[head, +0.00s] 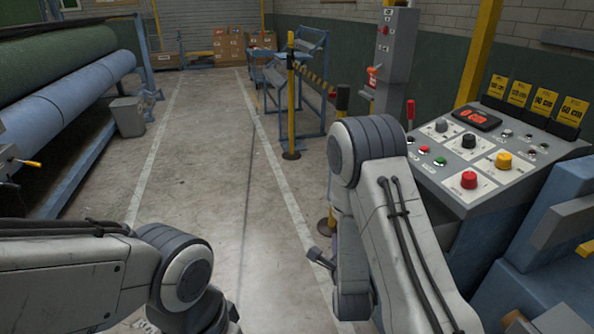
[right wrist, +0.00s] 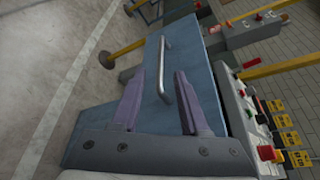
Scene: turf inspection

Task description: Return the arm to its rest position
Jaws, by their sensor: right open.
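My right arm (head: 385,205) rises from the bottom of the head view, bends at a grey joint, and stands close to the left side of the control console (head: 455,160). In the right wrist view my right gripper (right wrist: 159,78) is open, with nothing between its fingers. Behind the fingers is a blue panel (right wrist: 190,65) with a silver bar handle (right wrist: 163,72); I cannot tell how far off it is. My left arm (head: 80,270) lies low at the left of the head view. Its gripper is out of view.
The console carries a red button (head: 469,180), knobs and yellow cards (head: 545,102). A yellow post (head: 291,100) and a blue stand (head: 305,70) are ahead. The floor lane (head: 210,140) is clear.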

